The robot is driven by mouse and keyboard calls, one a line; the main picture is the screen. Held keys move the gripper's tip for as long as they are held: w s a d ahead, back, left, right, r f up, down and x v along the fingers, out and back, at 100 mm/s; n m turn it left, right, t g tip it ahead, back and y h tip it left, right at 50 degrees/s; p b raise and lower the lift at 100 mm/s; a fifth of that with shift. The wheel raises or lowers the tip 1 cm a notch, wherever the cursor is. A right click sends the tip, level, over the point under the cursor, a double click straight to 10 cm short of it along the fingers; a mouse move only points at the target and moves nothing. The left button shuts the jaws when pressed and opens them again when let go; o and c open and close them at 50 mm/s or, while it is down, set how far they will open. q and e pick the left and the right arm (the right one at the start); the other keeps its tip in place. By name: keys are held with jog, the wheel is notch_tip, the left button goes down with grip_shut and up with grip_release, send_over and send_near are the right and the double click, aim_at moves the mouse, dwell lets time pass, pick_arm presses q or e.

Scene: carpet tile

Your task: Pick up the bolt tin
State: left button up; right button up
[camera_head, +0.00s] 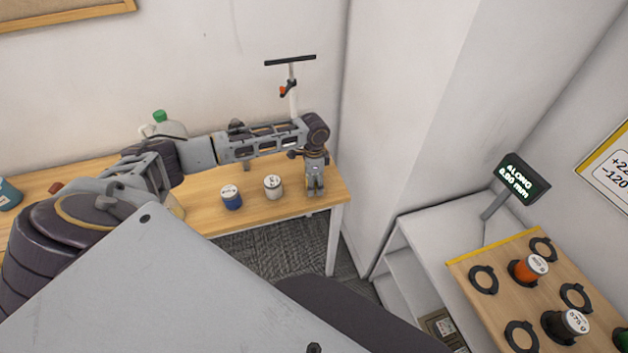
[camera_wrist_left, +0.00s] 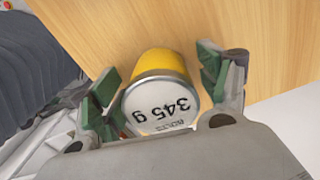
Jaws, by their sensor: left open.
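The bolt tin (camera_wrist_left: 163,66) is yellow with a white top lettered "345 g" and "BOLTS". It stands on the wooden bench top in the left wrist view. My left gripper (camera_wrist_left: 157,76) is open, with one green-padded finger on each side of the tin. I cannot tell whether either pad touches it. In the head view my left gripper (camera_head: 315,187) points down at the right end of the bench and mostly hides the tin. My right gripper is not in view.
A blue tin (camera_head: 231,197) and a cream tin (camera_head: 272,187) stand left of the gripper on the bench (camera_head: 328,198). A jug with a green cap (camera_head: 160,119) stands behind my arm. At right, a board (camera_head: 467,263) with black rings holds several tins beside a display (camera_head: 523,178).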

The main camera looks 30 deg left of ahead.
pick_arm(q)
jog(key=c, duration=1.3)
jog(key=shift+c, duration=0.2)
jog(key=shift+r, duration=0.15)
jog(key=shift+r, duration=4.9)
jog(key=shift+s+d+r+p, duration=0.25)
jog(key=shift+s+p, duration=0.3)
jog(key=shift+p, duration=0.55)
